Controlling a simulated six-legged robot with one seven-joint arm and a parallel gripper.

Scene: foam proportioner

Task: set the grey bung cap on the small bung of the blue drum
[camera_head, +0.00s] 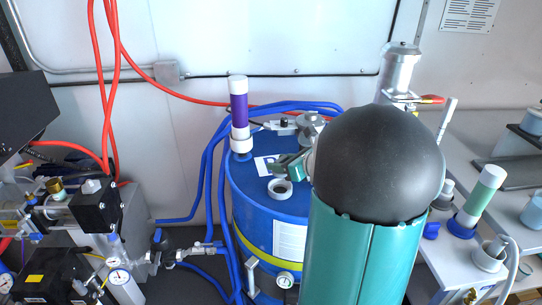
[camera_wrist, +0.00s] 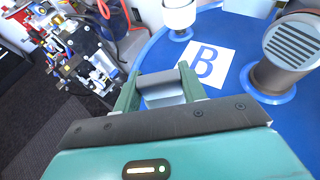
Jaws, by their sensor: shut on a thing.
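The blue drum (camera_head: 262,205) stands in the middle of the head view, with its top also in the wrist view (camera_wrist: 228,32). My gripper (camera_head: 289,165) is above the drum top. In the wrist view my gripper (camera_wrist: 163,91) is shut on the grey bung cap (camera_wrist: 163,93), a small grey cylinder between the green fingers. A short neck (camera_head: 280,188) with a pale rim rises from the drum near the gripper. I cannot tell for sure which fitting is the small bung. The cap is apart from the fittings in the wrist view.
A white fitting (camera_wrist: 180,16) carries a purple tube (camera_head: 239,106) on the drum. A stout slotted-top cylinder (camera_wrist: 290,52) stands right of the "B" label (camera_wrist: 209,64). Blue hoses (camera_head: 208,170) run beside the drum. Valve machinery (camera_head: 97,205) is left; a bench (camera_head: 440,250) is right.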

